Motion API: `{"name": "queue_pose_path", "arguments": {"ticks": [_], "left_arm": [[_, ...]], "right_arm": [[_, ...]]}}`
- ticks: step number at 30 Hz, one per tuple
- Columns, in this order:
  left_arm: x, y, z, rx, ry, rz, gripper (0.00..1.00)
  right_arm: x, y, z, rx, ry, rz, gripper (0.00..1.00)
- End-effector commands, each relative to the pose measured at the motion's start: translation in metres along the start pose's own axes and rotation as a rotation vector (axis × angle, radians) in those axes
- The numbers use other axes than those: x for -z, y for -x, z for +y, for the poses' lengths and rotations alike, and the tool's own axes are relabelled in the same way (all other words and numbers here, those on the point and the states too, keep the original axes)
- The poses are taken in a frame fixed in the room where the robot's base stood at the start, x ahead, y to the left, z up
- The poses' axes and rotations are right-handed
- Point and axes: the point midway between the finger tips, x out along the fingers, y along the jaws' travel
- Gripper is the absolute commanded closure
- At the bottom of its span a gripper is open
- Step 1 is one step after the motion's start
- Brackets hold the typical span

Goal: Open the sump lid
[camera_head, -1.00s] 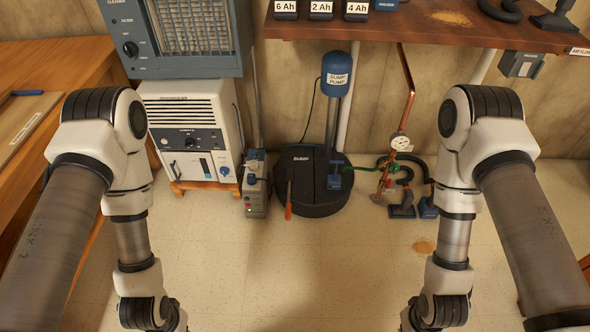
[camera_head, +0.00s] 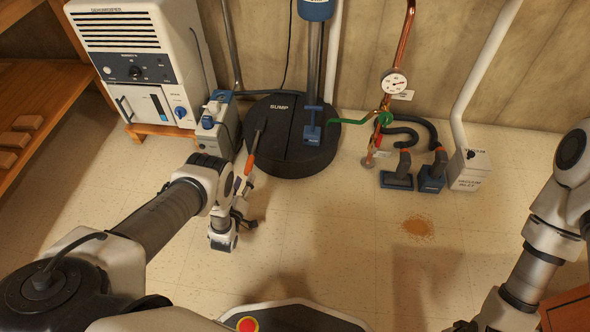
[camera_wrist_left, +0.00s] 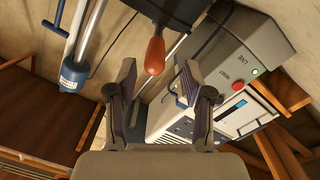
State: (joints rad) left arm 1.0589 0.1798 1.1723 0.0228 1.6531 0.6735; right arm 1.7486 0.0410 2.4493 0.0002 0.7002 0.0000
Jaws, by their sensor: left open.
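The sump lid (camera_head: 281,108) is a round black cover marked SUMP, lying flat and closed on the floor against the back wall. In the left wrist view the orange handle (camera_wrist_left: 155,55) shows beyond the open fingers, not between the pads. Only part of my right arm shows; its gripper is out of view.
A blue pump column (camera_head: 313,75) rises from the lid's right side. A grey-blue unit (camera_head: 218,125) and the white dehumidifier (camera_head: 137,60) stand left of the lid. A gauge (camera_head: 394,83), hoses and a vacuum inlet box (camera_head: 468,170) are at the right.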

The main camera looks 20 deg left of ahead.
Motion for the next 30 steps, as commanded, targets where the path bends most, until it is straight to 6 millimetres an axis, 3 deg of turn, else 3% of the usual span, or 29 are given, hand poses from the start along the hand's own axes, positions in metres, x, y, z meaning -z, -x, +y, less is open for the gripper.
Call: {"name": "queue_pose_path", "arguments": {"ticks": [5, 15, 23, 24, 28, 30], "left_arm": [[0.002, -0.018, -0.001, -0.016, 0.008, 0.025, 0.49], [0.003, -0.075, 0.000, -0.015, 0.007, 0.020, 0.49], [0.005, -0.080, 0.002, -0.013, 0.006, 0.018, 0.49], [0.005, -0.080, 0.002, -0.013, 0.006, 0.018, 0.56], [0.005, -0.080, 0.002, -0.013, 0.006, 0.018, 1.00], [0.005, -0.080, 0.002, -0.013, 0.006, 0.018, 1.00]], "right_arm": [[0.001, -0.010, 0.000, 0.000, 0.001, 0.002, 1.00], [0.002, -0.038, 0.001, -0.001, -0.006, 0.005, 1.00], [0.002, -0.037, 0.001, -0.001, -0.006, 0.006, 1.00], [0.002, -0.037, 0.001, -0.001, -0.006, 0.006, 1.00], [0.002, -0.037, 0.001, -0.001, -0.006, 0.006, 1.00], [0.002, -0.037, 0.001, -0.001, -0.006, 0.006, 1.00]]}}
